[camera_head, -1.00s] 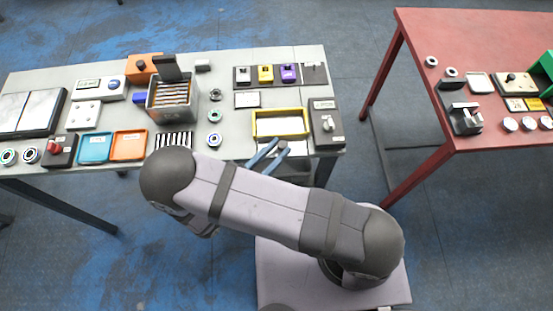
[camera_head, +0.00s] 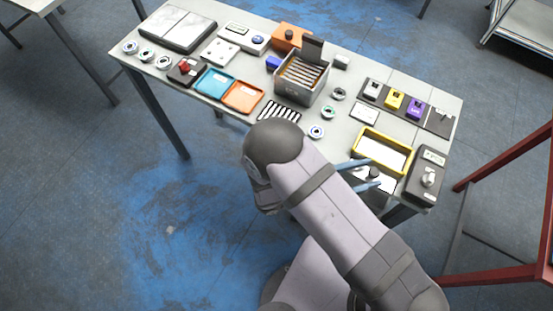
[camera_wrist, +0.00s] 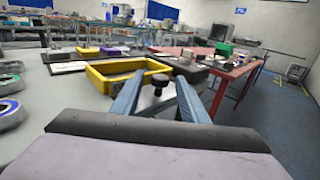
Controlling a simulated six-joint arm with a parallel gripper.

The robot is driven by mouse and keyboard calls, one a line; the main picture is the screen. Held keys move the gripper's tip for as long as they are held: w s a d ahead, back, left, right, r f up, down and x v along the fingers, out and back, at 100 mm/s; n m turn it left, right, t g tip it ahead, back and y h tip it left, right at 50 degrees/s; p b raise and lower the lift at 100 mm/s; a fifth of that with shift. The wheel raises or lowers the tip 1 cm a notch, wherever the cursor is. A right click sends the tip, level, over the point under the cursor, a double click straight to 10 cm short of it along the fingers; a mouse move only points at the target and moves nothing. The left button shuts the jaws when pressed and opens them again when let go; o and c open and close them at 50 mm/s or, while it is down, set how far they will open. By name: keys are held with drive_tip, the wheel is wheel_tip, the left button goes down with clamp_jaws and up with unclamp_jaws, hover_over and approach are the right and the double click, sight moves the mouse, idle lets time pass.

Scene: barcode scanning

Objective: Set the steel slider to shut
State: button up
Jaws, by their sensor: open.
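A dark strip on the table holds a row of small blocks: a pale grey, steel-looking block (camera_head: 372,90), a yellow block (camera_head: 393,99) and a purple block (camera_head: 415,108). The grey one is probably the steel slider; its setting is too small to read. My gripper (camera_head: 376,172) is open and empty at the table's front edge, in front of the yellow tray (camera_head: 359,142) and well short of the strip. In the wrist view my gripper (camera_wrist: 158,97) has its two blue fingers spread, with a black knob (camera_wrist: 160,82) beyond and between them.
The yellow tray lies between my gripper and the strip. A dark box with a pale knob (camera_head: 427,178) stands to the right. A grey open bin (camera_head: 301,80) with a raised dark lid stands left, with several rings nearby. A red table (camera_head: 505,158) is at the right.

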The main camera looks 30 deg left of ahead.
drive_tip(key=s+a+b, duration=0.3)
drive_tip(key=s+a, duration=0.2)
drive_tip(key=s, duration=0.4)
drive_tip(key=s+a+f+m+g+y+b, duration=0.15)
drive_tip(key=a+f+g+y+b, duration=0.25)
drive_tip(key=a+f+g, duration=0.55)
drive_tip(key=s+a+f+y+b, duration=0.1)
drive_tip(key=a+f+y+b, duration=0.1)
drive_tip(key=a, duration=0.5)
drive_tip(key=s+a+f+y+b, duration=0.1)
drive_tip(key=a+f+y+b, duration=0.1)
drive_tip(key=a, duration=0.5)
drive_tip(key=shift+s+f+n+y, duration=0.3)
drive_tip(key=shift+f+y, duration=0.55)
drive_tip(key=shift+y, duration=0.45)
